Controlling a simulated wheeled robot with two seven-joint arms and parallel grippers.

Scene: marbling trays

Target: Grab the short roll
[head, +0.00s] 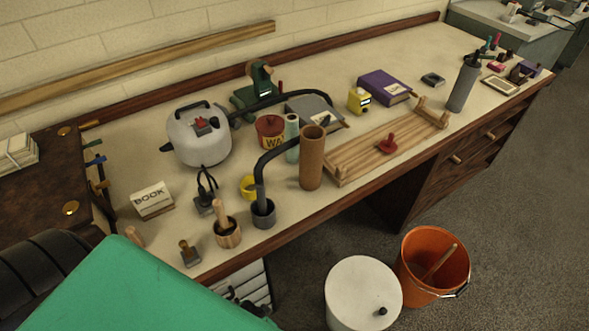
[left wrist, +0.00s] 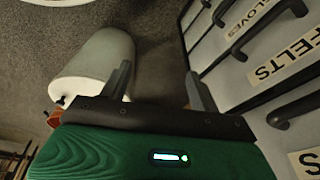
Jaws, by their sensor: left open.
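A brown cardboard-like roll (head: 312,160) stands upright near the front edge of the bench in the head view. A pale green, slimmer roll (head: 291,136) stands just behind it to the left, partly hidden by it, and looks shorter. My left gripper (left wrist: 158,72) is open and empty in the left wrist view, low beside the bench's labelled drawers and over the floor. Neither roll shows in that view. In the head view my green left arm covers the lower left, and its fingers cannot be made out clearly. My right gripper is not in view.
A black curved arm in a grey cup (head: 263,214) rises left of the brown roll. A wooden rack (head: 350,165) lies right of it. A red tin (head: 268,131) stands behind. A white bin (head: 355,290) and orange bucket (head: 415,255) stand on the floor.

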